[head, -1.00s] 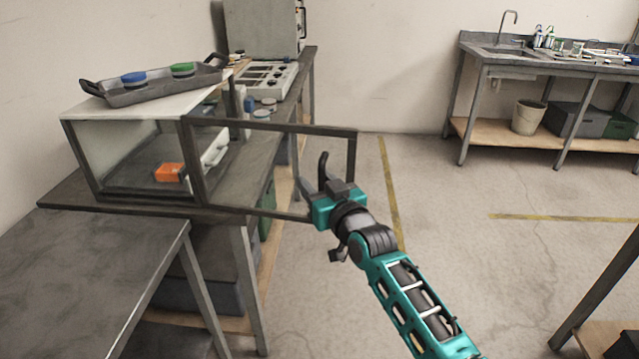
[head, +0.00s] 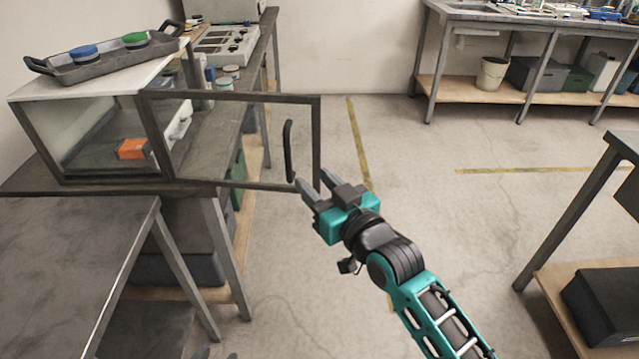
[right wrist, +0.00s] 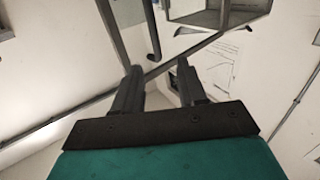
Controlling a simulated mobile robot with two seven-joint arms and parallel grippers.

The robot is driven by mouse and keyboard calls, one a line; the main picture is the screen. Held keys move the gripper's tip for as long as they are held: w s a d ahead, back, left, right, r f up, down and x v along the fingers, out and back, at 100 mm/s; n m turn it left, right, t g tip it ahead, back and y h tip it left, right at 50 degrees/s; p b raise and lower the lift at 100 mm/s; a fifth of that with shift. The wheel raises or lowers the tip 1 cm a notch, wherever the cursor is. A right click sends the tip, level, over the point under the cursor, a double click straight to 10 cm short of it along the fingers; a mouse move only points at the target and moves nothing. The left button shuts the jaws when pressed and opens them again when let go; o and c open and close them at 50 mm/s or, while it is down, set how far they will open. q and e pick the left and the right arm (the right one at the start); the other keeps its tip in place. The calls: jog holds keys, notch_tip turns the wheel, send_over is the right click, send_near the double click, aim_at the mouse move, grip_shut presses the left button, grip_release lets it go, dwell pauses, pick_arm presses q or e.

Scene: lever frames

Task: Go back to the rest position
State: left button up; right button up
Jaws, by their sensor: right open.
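My right gripper (head: 314,188) is open and empty, in front of the swung-open glass door (head: 228,140) of a cabinet. The door's black handle (head: 289,150) stands just above and left of the fingertips in the head view; I see a small gap between them. In the right wrist view both fingers (right wrist: 157,88) are apart with nothing between them, and the handle (right wrist: 153,38) shows beyond. The glass cabinet (head: 85,135) holds an orange box (head: 132,149). My left gripper is not in view.
A tray (head: 105,62) with a blue and a green lid lies on the cabinet. A grey table (head: 70,255) is at the lower left, another table (head: 628,142) at the right edge. A sink bench (head: 470,15) stands at the back. The floor (head: 450,230) between is clear.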

jog(key=shift+s+d, duration=0.1)
jog(key=shift+s, duration=0.05)
dwell(0.3)
jog(key=s+d+f+m+g+h, duration=0.2)
jog(key=s+d+f+h, duration=0.1)
jog(key=s+d+f, duration=0.5)
jog(key=s+d+f+m+g+h, duration=0.1)
jog(key=s+d+f+h, duration=0.3)
jog(key=s+d+f, duration=0.4)
jog(key=s+f+g, duration=0.1)
jog(key=s+f, duration=0.4)
jog(key=f, duration=0.1)
jog(key=shift+d+m+h, duration=0.3)
jog(key=shift+d+m, duration=0.05)
jog(key=shift+m, duration=0.05)
jog(key=shift+w, duration=0.1)
dwell(0.4)
